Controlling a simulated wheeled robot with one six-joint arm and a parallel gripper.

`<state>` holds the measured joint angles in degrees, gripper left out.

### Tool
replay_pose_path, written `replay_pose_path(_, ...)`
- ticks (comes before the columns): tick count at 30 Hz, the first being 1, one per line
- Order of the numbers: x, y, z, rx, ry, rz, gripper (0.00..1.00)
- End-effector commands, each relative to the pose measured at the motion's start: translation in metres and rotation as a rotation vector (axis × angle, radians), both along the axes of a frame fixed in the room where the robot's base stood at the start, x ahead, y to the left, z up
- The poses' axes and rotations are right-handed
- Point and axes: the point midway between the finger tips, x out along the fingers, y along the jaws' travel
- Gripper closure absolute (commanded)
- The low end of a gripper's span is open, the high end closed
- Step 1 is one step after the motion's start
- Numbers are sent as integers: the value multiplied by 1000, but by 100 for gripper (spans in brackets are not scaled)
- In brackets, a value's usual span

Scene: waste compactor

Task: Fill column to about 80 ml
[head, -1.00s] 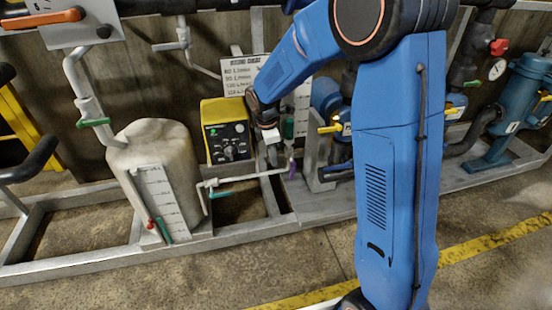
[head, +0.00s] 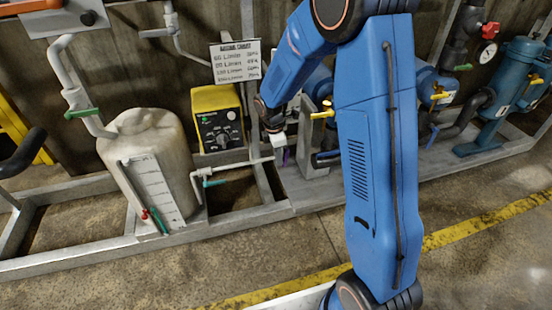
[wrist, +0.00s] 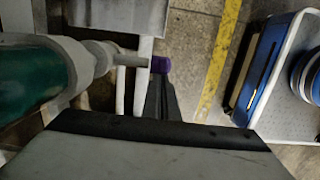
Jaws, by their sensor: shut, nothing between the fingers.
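My gripper (head: 279,143) is shut and empty, low beside the right end of a thin white pipe. A purple valve handle (head: 286,156) is just beside it. In the wrist view the dark closed fingers (wrist: 160,92) point at the purple handle (wrist: 160,65), with their tips at or very near it; I cannot tell if they touch.
A pale tank (head: 150,140) with a white scale (head: 158,190) stands left. A yellow pump box (head: 218,115) sits under a chart (head: 235,62). A teal-handled valve (head: 213,183) is on the pipe. Blue pumps stand right. The floor in front is clear.

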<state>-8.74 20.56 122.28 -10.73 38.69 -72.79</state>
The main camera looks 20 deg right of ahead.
Motion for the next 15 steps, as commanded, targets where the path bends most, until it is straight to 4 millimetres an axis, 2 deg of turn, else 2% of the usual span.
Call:
replay_pose_path(5,0,0,0,0,0,0,100)
replay_pose_path(15,0,-12,-5,0,1,-2,100)
